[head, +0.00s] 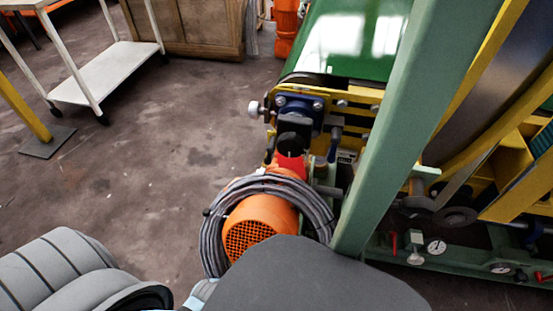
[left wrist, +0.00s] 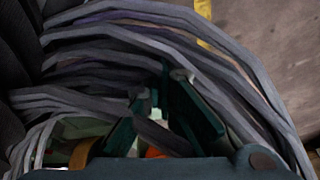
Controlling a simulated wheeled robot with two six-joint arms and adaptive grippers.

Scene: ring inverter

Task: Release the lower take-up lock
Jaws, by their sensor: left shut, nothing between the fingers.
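In the head view a blue bearing block (head: 297,112) sits on the yellow side frame at the end of the green belt. A white knob (head: 254,108) sticks out on its left. A dark lever (head: 334,144) stands to its right, and another dark handle (head: 270,150) is on its lower left. I cannot tell which part is the lower take-up lock. My left gripper's dark green fingers (left wrist: 156,98) show in the left wrist view, shut and empty, among loops of a grey cable coil (left wrist: 150,35). Contact with the cable is unclear. My right gripper is not in view.
The cable coil (head: 211,230) hangs around the orange motor (head: 260,220) below the block. A white cart (head: 108,72) stands at upper left. The floor between is clear.

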